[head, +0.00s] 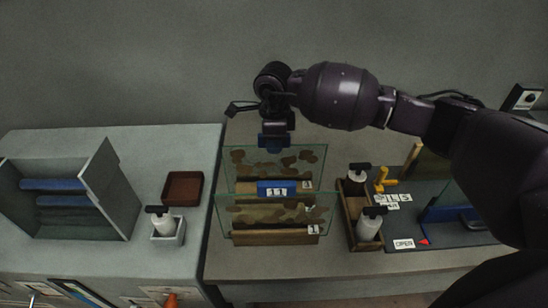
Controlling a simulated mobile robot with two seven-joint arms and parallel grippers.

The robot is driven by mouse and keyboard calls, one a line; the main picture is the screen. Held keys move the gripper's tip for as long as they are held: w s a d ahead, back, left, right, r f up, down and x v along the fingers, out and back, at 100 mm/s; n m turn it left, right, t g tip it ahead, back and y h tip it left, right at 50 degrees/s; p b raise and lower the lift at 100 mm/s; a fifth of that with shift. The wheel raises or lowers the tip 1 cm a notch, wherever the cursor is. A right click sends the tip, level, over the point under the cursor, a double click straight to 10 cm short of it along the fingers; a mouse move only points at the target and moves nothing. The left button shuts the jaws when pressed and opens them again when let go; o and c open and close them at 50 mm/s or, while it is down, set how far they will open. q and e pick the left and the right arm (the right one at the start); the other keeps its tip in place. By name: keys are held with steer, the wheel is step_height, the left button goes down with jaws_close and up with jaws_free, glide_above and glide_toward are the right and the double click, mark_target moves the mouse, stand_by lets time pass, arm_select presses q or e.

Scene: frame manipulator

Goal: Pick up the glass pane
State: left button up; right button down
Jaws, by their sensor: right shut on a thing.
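Two clear glass panes with brown and green camouflage-like patches stand one behind the other on the bench. The rear glass pane (240,165) is upright, and the front glass pane (236,214) stands nearer me. Each has a wooden strip at its lower part; the front wooden strip (270,238) shows best. My right gripper (275,146) points down at the top edge of the rear pane and is shut on it. The fingertips are small and dark, so the exact grip is hard to see. My left gripper is out of view.
A blue tag marked 11 (278,190) sits between the panes. To the right stand a wooden caddy (349,222) with pump bottles and a dark mat (455,232). At left are a grey open box (112,190), a brown tray (183,189) and another bottle (163,222).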

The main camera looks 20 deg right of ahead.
steer(key=shift+r, duration=0.1)
arm_select(q)
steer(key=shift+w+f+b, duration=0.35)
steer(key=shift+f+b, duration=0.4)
steer(key=shift+b, duration=0.5)
arm_select(e)
step_height(320, 180, up, 20)
arm_select(q)
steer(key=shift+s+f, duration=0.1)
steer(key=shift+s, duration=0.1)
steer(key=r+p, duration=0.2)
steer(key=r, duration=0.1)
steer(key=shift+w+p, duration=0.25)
steer(key=shift+p, duration=0.15)
arm_select(e)
step_height(320, 180, up, 5)
steer(key=shift+r, duration=0.15)
